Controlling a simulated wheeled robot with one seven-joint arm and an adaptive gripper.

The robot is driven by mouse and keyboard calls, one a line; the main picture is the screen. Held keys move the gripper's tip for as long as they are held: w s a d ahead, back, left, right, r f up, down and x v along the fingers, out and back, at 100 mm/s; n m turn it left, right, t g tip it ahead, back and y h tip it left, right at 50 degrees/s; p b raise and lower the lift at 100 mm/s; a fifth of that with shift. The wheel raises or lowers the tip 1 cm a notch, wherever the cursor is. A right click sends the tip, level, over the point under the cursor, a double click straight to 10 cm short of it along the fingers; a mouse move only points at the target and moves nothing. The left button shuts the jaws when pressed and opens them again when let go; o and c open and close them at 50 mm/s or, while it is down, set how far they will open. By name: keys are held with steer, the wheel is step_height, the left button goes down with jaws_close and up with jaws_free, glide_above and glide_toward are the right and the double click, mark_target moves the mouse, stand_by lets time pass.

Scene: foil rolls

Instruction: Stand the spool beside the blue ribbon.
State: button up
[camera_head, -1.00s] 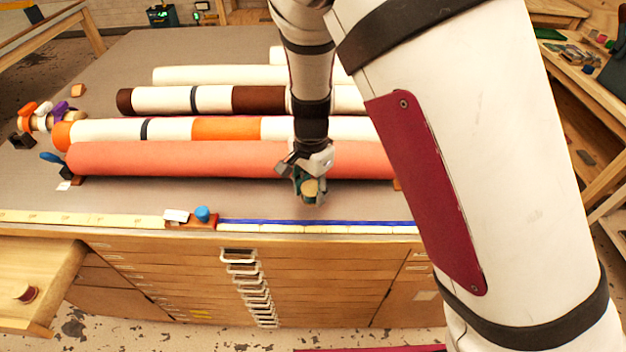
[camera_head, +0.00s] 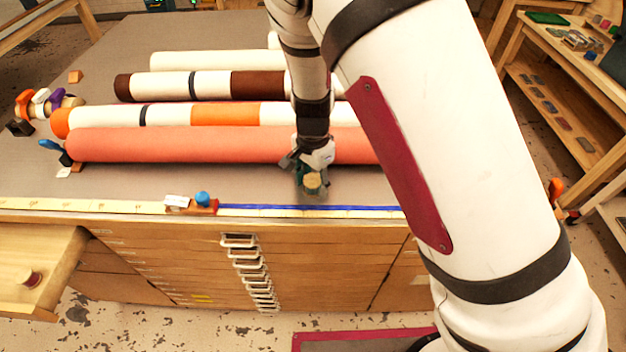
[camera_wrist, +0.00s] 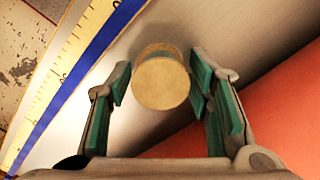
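The spool (camera_wrist: 160,84) is a tan, round-ended cylinder between the two green-padded fingers of my gripper (camera_wrist: 160,75). In the wrist view its round end faces the camera, and its side shows beyond it. Narrow gaps show between the spool and the pads, so the fingers look open around it. In the head view the spool (camera_head: 312,185) is upright at or just above the grey tabletop, with my gripper (camera_head: 311,178) around it; its base contact is unclear. The blue ribbon (camera_head: 270,208) runs along the front edge, just in front of the spool; it also shows in the wrist view (camera_wrist: 75,80).
A coral roll (camera_head: 200,145) lies close behind my gripper, with other rolls farther back. A yellow measuring strip (camera_head: 80,205) runs along the front edge. A block with a blue knob (camera_head: 203,199) sits at the ribbon's left end. A reddish spool (camera_head: 29,279) stands in the open drawer.

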mark_target(314, 180)
step_height(314, 180, up, 12)
steer(key=shift+r, duration=0.25)
stand_by(0.4)
steer(key=s+d+r+n+t+y, duration=0.1)
steer(key=s+d+r+n, duration=0.1)
steer(key=s+d+r, duration=0.4)
steer(key=s+d+r+n+t+y, duration=0.1)
steer(key=s+d+r+n, duration=0.2)
steer(key=r, duration=0.6)
steer(key=s+d+r+n+t+h, duration=0.2)
steer(key=s+d+r+n+t, duration=0.1)
steer(key=s+d, duration=0.6)
steer(key=s+r+n, duration=0.1)
steer(key=s, duration=0.2)
steer(key=shift+s+r+t, duration=0.25)
steer(key=shift+r+t, duration=0.05)
steer(key=shift+r, duration=0.1)
